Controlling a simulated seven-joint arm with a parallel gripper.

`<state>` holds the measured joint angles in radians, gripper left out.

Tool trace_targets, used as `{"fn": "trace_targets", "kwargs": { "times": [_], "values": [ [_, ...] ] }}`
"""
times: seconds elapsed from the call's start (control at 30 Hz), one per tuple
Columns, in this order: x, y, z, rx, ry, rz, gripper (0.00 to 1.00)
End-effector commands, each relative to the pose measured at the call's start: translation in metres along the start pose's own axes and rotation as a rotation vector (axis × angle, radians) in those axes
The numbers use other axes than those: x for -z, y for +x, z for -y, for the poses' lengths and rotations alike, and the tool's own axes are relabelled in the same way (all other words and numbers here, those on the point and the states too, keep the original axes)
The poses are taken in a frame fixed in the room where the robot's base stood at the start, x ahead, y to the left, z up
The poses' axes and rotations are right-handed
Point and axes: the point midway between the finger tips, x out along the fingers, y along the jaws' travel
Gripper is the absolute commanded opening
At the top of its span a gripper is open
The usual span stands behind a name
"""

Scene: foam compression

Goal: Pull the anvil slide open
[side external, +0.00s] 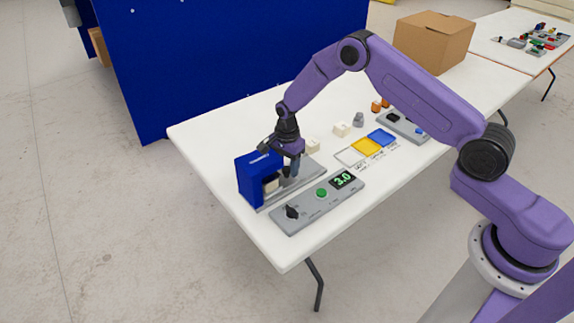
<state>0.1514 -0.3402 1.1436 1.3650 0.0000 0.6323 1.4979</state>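The blue press housing (251,179) stands near the left end of the white table, on a grey base plate with a slide track (309,175) running to the right. A pale block (270,184) shows in the mouth of the housing. My gripper (291,170) points down over the track, just right of the housing, close to the slide. The fingers are small and dark here, and I cannot tell whether they are open or hold a handle. The anvil itself is largely hidden by the housing and my gripper.
A grey control panel (318,202) with a black knob, green button and "3.0" display lies in front. Pale foam blocks (342,129) sit behind. White, yellow and blue pads (366,146), a second grey device (403,126) and a cardboard box (434,42) are further right.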

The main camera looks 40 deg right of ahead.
Motion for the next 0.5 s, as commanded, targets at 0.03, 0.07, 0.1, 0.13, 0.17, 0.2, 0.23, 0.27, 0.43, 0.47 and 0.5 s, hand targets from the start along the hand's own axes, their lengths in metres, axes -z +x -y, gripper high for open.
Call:
{"fn": "trace_targets", "kwargs": {
  "times": [0.03, 0.07, 0.1, 0.13, 0.17, 0.2, 0.23, 0.27, 0.43, 0.47, 0.5],
  "values": [
    [0.000, 0.000, 0.000, 0.000, 0.000, 0.000, 0.30],
    [0.000, 0.000, 0.000, 0.000, 0.000, 0.000, 0.21],
    [0.000, 0.000, 0.000, 0.000, 0.000, 0.000, 0.08],
    [0.000, 0.000, 0.000, 0.000, 0.000, 0.000, 0.00],
    [0.000, 0.000, 0.000, 0.000, 0.000, 0.000, 0.00],
    [0.000, 0.000, 0.000, 0.000, 0.000, 0.000, 0.00],
    [0.000, 0.000, 0.000, 0.000, 0.000, 0.000, 0.00],
    [0.001, 0.000, 0.000, 0.000, 0.000, 0.000, 0.00],
    [0.027, 0.000, -0.006, 0.000, 0.007, 0.000, 0.00],
    [0.034, 0.000, -0.008, 0.000, 0.007, 0.000, 0.00],
    [0.044, 0.000, -0.011, 0.000, 0.008, 0.000, 0.00]
  ]
}}
